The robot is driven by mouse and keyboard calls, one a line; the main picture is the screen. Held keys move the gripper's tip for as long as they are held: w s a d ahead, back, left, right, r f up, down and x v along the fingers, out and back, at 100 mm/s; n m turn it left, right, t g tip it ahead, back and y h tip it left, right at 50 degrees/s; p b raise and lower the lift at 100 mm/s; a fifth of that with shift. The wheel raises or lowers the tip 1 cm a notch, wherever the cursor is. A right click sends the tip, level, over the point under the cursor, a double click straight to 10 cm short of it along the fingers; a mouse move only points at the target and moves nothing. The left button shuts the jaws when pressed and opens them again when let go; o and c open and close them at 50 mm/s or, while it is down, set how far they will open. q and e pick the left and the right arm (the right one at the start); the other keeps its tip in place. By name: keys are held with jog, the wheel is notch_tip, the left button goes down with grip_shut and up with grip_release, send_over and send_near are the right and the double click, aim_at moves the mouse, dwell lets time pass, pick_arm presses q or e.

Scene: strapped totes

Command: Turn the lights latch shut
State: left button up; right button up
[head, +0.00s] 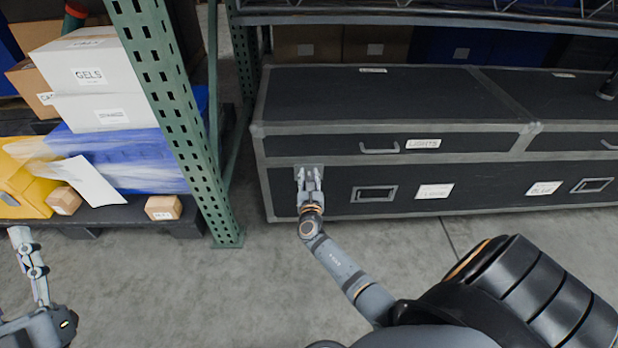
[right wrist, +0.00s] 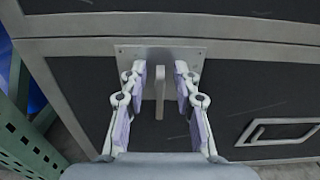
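The black case labelled LIGHTS (head: 330,142) stands on the floor with grey metal edges. Its latch is a grey plate with a lever, which shows in the right wrist view (right wrist: 180,76) near the case's left end, just below the lid seam. The lever hangs roughly straight down from the plate. My right gripper (head: 310,178) is at the latch; in the right wrist view its open fingers (right wrist: 168,85) stand on both sides of the lever, with gaps visible. My left gripper (head: 20,238) is at the far left over the floor, away from the case; its finger opening is unclear.
A green perforated rack post (head: 178,120) stands left of the case. Shelves with a GELS box (head: 90,75) and a yellow bin (head: 28,180) are at left. A recessed handle (head: 375,194) is right of the latch. The floor in front is clear.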

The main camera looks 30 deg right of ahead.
grip_shut()
dwell(0.3)
